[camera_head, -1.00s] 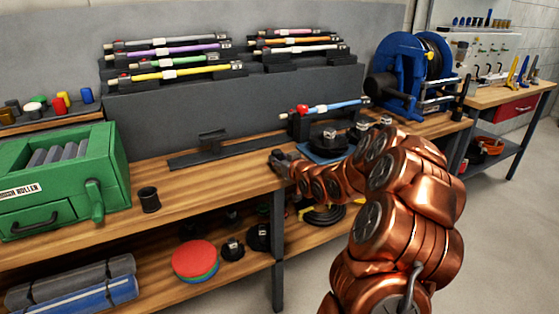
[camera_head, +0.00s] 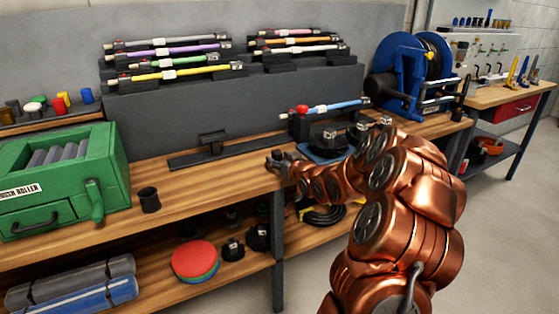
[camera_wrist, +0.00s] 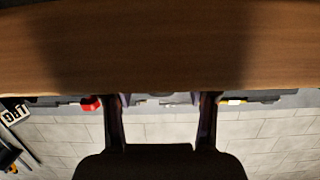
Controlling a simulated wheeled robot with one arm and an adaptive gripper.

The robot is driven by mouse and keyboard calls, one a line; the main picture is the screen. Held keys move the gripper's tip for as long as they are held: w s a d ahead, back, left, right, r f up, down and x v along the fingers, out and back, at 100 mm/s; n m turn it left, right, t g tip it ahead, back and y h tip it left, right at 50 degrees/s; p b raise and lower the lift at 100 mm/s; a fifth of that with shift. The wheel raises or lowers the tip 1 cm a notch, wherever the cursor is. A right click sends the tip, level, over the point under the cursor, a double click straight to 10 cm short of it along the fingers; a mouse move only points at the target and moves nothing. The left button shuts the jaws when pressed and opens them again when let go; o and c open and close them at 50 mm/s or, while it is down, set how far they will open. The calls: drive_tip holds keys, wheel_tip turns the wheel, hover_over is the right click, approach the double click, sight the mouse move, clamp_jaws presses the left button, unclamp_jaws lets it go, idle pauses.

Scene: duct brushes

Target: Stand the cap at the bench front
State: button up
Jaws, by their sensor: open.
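My gripper (camera_head: 277,158) is low over the bench (camera_head: 228,175) near its front edge, right of the middle. In the wrist view its two fingers (camera_wrist: 161,100) are apart, with no held object clear between them. A small dark shape (camera_head: 276,154) shows at the fingertips in the head view; I cannot tell whether it is a finger or a separate cap. A black open-topped cylinder (camera_head: 148,199) stands upright near the bench front at the left, apart from my gripper. I cannot identify the cap for certain.
A green roller machine (camera_head: 65,180) fills the bench's left end. A dark stand (camera_head: 213,147) is behind my gripper. A blue rod with a red ball (camera_head: 335,108) lies at the back right. Small coloured cylinders (camera_head: 60,104) stand at the far left. Bench between cylinder and gripper is clear.

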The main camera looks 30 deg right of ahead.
drive_tip(key=v, duration=1.2)
drive_tip(key=shift+a, duration=0.1)
drive_tip(key=s+a+f+g, duration=0.8)
drive_tip(key=a, duration=0.3)
drive_tip(key=s+a+g, duration=0.5)
drive_tip(key=s+a, duration=0.3)
drive_tip(key=s, duration=0.6)
drive_tip(key=s+a+r+n+g+y, duration=0.1)
drive_tip(key=s+a+g, duration=0.4)
drive_tip(key=s, duration=0.9)
drive_tip(key=a, duration=0.3)
drive_tip(key=shift+s+r+g, duration=0.3)
drive_tip(key=shift+s, duration=0.05)
drive_tip(key=shift+a, duration=0.1)
